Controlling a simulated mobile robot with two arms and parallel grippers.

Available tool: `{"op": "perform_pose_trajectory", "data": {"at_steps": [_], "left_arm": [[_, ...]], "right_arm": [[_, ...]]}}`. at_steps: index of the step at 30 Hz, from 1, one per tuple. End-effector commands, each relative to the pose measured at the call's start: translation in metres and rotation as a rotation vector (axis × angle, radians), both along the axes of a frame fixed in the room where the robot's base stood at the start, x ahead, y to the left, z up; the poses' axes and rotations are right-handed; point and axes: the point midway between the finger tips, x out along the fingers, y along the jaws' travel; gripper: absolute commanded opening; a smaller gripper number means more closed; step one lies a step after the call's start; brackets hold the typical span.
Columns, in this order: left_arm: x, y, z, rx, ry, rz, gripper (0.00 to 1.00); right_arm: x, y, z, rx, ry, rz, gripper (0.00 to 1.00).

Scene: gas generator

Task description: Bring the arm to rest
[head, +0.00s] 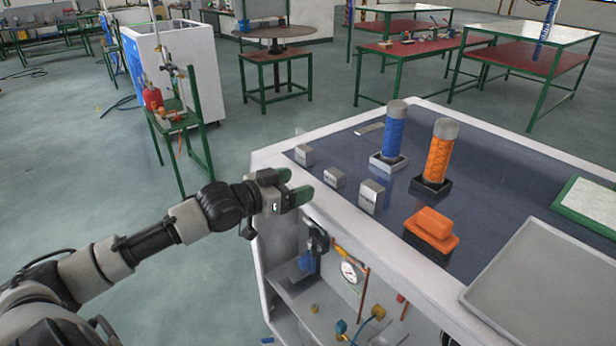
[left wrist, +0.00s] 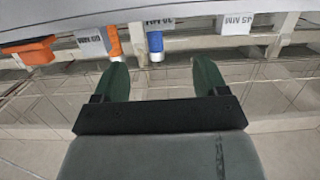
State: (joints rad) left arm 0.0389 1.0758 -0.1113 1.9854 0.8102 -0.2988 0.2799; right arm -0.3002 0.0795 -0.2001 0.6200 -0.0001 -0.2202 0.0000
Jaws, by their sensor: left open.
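My left arm (head: 187,221) reaches in from the left of the head view. Its gripper (head: 297,186) is at the near left edge of the workbench (head: 275,158), in front of the small grey blocks. The two green-tipped fingers are apart, with nothing seen between them. In the left wrist view the open fingers (left wrist: 160,66) point toward the bench edge, and the space between them is empty. Whether the gripper touches the bench edge I cannot tell. My right gripper is in neither view.
Grey blocks (head: 372,196), a blue cylinder (head: 396,138), an orange cylinder (head: 440,155) and an orange block (head: 433,224) stand on the benchtop. A grey tray (head: 550,285) lies at right. Open shelves (head: 335,290) below hold a gauge and small parts. The floor (head: 120,215) beside my arm is clear.

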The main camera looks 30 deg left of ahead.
Motion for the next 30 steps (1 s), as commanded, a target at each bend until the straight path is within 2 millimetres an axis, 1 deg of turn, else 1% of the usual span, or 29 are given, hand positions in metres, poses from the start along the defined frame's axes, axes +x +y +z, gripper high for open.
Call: {"op": "perform_pose_trajectory", "data": {"at_steps": [6,8,11,13,14,15,16,17,18,21,24,30], "left_arm": [[0.000,0.000,-0.001,0.000,0.002,0.000,0.73],[-0.002,-0.003,-0.006,0.002,0.013,-0.001,0.73],[-0.012,-0.018,-0.032,0.019,0.072,-0.006,0.73],[-0.027,-0.036,-0.063,0.047,0.147,-0.009,0.73],[-0.036,-0.045,-0.079,0.061,0.187,-0.010,0.73],[-0.050,-0.059,-0.100,0.083,0.248,-0.011,0.73],[-0.063,-0.070,-0.117,0.102,0.295,-0.009,0.73],[-0.077,-0.080,-0.132,0.122,0.345,-0.005,0.73],[-0.095,-0.092,-0.149,0.150,0.409,0.001,0.73],[-0.139,-0.114,-0.179,0.205,0.556,0.027,0.73],[-0.174,-0.126,-0.196,0.244,0.677,0.057,0.73],[-0.230,-0.139,-0.210,0.284,0.871,0.111,0.73]], "right_arm": [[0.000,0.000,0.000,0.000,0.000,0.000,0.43],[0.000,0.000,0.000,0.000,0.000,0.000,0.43],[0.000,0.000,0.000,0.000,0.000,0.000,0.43],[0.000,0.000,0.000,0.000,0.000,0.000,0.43],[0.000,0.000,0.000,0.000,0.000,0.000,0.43],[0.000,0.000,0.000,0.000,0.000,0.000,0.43],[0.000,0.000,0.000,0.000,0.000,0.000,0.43],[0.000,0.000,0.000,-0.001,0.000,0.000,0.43],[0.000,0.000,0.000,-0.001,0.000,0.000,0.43],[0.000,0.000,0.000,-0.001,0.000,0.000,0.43],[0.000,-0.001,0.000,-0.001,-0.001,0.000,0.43],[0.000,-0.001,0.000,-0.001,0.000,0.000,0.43]]}}
